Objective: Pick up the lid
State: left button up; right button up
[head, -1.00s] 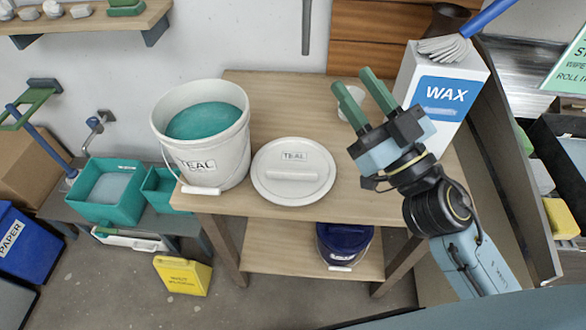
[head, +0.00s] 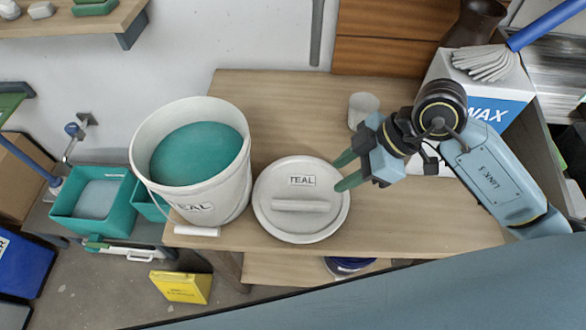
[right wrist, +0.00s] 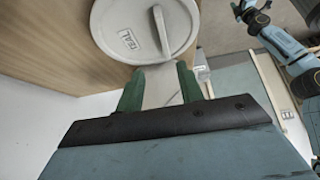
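The white round lid (head: 300,226) lies flat on the wooden table, with a raised bar handle (head: 300,205) and a TEAL label. It also shows in the right wrist view (right wrist: 108,30), with the handle beyond my fingertips. My right gripper (head: 340,174) is open, its green fingers pointing left at the lid's right edge in the head view. Nothing is between its fingers in the right wrist view (right wrist: 160,82); whether they touch the lid I cannot tell. The white TEAL bucket (head: 225,185) stands left of the lid, open, with teal glaze inside. My left gripper is not in the head view.
The wooden table (head: 400,225) has bare room right of and behind the lid. A white cup (head: 363,108) stands behind my right gripper.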

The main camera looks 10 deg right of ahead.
send_near(303, 203)
jog(key=x, duration=0.3)
jog(key=shift+w+f+b, duration=0.15)
jog(key=shift+b, duration=0.2)
jog(key=shift+x, duration=1.05)
jog(key=x, duration=0.3)
jog(key=shift+a+f, duration=0.15)
jog(key=shift+a, duration=0.05)
jog(key=shift+a+f, duration=0.1)
jog(key=shift+f, duration=0.05)
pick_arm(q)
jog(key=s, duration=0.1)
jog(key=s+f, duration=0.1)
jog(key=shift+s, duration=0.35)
pick_arm(e)
grip_shut()
